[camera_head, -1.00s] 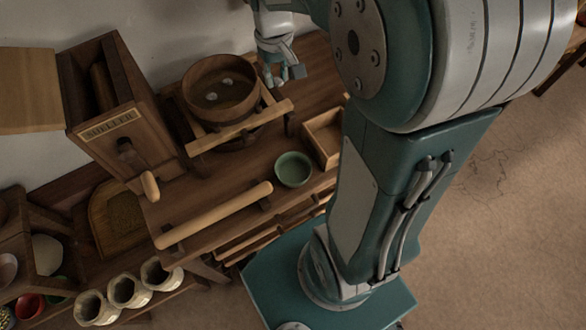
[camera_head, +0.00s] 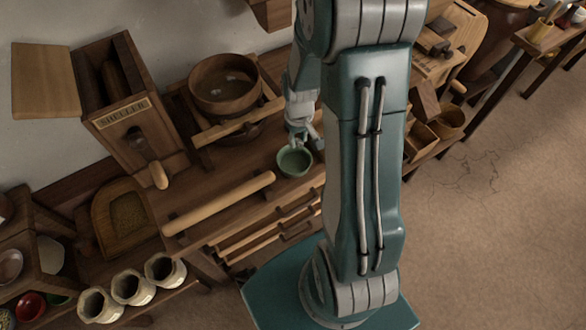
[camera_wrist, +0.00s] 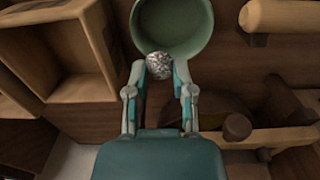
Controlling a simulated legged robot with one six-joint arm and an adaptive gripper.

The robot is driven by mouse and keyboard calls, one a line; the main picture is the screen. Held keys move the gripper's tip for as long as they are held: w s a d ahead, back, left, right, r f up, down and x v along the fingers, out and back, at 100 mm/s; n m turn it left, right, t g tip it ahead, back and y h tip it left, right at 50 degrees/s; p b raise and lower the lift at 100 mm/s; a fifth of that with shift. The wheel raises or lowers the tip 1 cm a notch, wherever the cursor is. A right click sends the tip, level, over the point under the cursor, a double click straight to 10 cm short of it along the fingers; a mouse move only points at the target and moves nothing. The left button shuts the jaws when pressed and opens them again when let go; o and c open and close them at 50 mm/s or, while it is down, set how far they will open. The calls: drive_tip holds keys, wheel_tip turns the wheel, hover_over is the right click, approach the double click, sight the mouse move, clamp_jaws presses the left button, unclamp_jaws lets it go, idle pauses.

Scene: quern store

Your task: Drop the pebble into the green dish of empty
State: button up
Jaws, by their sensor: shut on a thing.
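The green dish (camera_head: 294,162) stands on the wooden bench, left of my arm in the head view. It also shows at the top of the wrist view (camera_wrist: 172,45), and its visible inside looks bare. The pebble (camera_wrist: 159,66), grey and speckled, is between my fingertips in the wrist view. My gripper (camera_wrist: 159,72) is shut on it, and the pebble overlaps the dish's near rim in that picture. In the head view my gripper (camera_head: 300,143) is at the dish, pointing down. The pebble is too small to make out there, and its height above the dish cannot be told.
A wooden sieve bowl (camera_head: 224,90) sits on a frame behind the dish. A wooden roller (camera_head: 220,204) lies at the bench's front. The sheller box (camera_head: 120,110) stands further left. An open wooden box (camera_wrist: 80,50) is beside the dish in the wrist view.

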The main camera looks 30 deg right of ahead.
drive_tip(key=shift+d+f, duration=0.3)
drive_tip(key=shift+f, duration=0.05)
hover_over(298, 161)
wheel_tip(298, 161, down, 4)
drive_tip(key=shift+w+f, duration=0.1)
drive_tip(key=shift+f, duration=0.15)
drive_tip(key=shift+a+f, duration=0.15)
drive_tip(key=shift+f, duration=0.2)
drive_tip(key=shift+d, duration=0.35)
drive_tip(key=o, duration=0.9)
drive_tip(key=shift+a, duration=0.2)
wheel_tip(298, 161, up, 12)
drive_tip(key=shift+f, duration=0.1)
